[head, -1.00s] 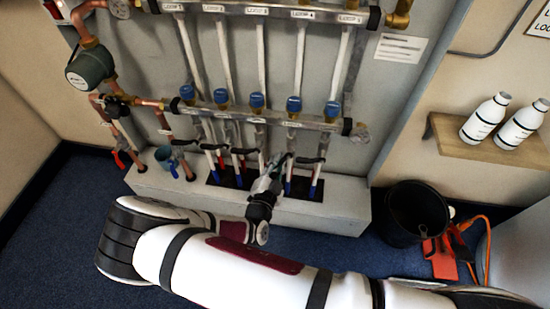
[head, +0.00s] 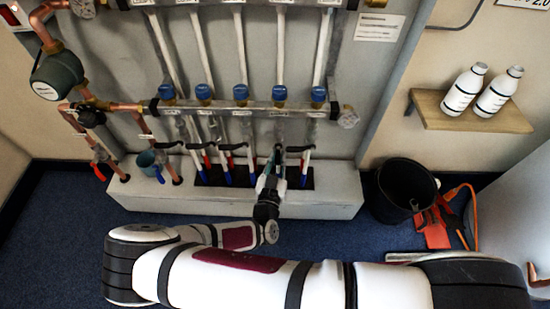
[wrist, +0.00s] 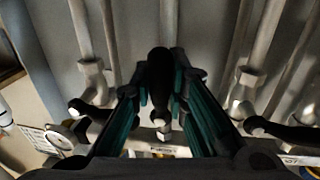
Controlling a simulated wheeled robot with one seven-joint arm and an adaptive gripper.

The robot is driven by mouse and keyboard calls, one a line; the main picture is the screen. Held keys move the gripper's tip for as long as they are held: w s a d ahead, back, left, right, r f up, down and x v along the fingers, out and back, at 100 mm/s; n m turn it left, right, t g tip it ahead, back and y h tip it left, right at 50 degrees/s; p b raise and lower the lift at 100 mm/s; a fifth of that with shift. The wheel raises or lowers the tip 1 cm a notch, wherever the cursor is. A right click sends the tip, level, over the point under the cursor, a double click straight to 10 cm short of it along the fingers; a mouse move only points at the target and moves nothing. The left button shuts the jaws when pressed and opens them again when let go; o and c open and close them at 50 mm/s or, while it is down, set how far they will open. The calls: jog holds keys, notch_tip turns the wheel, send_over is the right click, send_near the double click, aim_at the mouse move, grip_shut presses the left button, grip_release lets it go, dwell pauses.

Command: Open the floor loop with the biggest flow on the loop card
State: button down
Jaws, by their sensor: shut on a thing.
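The copper and steel manifold has a lower bar (head: 262,107) with a row of blue caps, and black lever handles below it. My gripper (head: 275,160) is at the fourth loop from the left in the head view. In the wrist view my gripper (wrist: 160,85) has its teal fingers shut on a black lever handle (wrist: 158,68). Neighbouring black levers (wrist: 90,112) and (wrist: 270,130) lie crosswise on either side. The loop card (head: 379,27) is on the panel at upper right, its text too small to read.
A black bucket (head: 403,190) and orange tool (head: 432,228) are on the floor at right. A wooden shelf (head: 470,113) holds two white bottles (head: 478,92).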

jog(key=shift+d+f, duration=0.1)
dwell(0.4)
jog(key=c, duration=1.6)
grip_release()
jog(key=shift+o, duration=0.2)
jog(key=shift+s, duration=0.15)
jog(key=s+a, duration=0.2)
jog(key=s, duration=0.9)
jog(key=shift+s, duration=0.3)
